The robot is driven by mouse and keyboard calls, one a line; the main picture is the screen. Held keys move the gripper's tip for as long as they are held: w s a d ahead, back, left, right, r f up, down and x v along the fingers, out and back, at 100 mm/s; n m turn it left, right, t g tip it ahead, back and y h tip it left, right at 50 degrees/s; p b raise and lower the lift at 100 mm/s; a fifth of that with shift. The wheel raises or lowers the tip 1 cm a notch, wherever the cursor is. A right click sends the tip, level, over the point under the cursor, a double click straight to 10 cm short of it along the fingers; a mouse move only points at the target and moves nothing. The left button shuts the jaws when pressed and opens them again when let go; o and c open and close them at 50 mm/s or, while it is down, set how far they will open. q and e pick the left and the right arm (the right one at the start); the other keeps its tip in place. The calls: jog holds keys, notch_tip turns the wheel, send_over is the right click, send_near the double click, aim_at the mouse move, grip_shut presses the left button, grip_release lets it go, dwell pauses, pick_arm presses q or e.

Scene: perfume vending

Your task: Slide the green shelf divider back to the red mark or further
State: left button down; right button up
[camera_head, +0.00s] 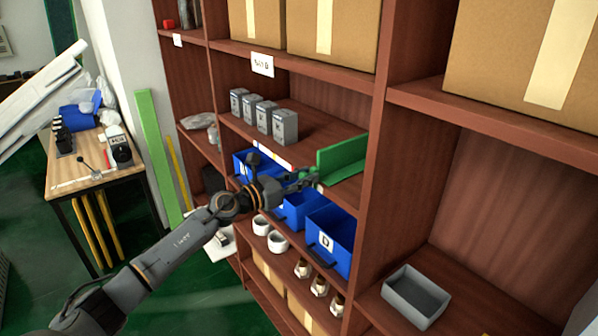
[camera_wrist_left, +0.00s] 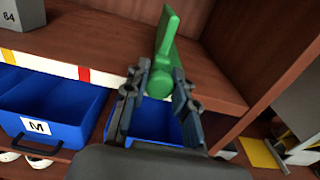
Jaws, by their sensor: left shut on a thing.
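The green divider (camera_head: 342,159) stands upright on the middle shelf, close to the upright at its right end. In the left wrist view the divider (camera_wrist_left: 166,50) shows its thin edge and a rounded front part. My left gripper (camera_head: 310,180) reaches it from the front left. In the left wrist view the fingers (camera_wrist_left: 158,82) are shut around the divider's front part. The red mark (camera_wrist_left: 84,74) is on the white strip along the shelf's front edge, left of the divider with a gap between. My right gripper is out of view.
Several grey boxes (camera_head: 264,118) stand on the same shelf to the left. Between them and the divider the shelf is bare. Blue bins (camera_head: 331,238) sit just below my left gripper. An empty grey tray (camera_head: 415,296) lies at the lower right.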

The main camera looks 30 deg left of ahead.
pick_arm(q)
jog(key=shift+s+d, duration=0.15)
jog(key=shift+d, duration=0.25)
jog(key=c, duration=1.1)
grip_release()
jog(key=shift+a, duration=0.1)
jog(key=shift+o, duration=0.2)
jog(key=v, duration=1.2)
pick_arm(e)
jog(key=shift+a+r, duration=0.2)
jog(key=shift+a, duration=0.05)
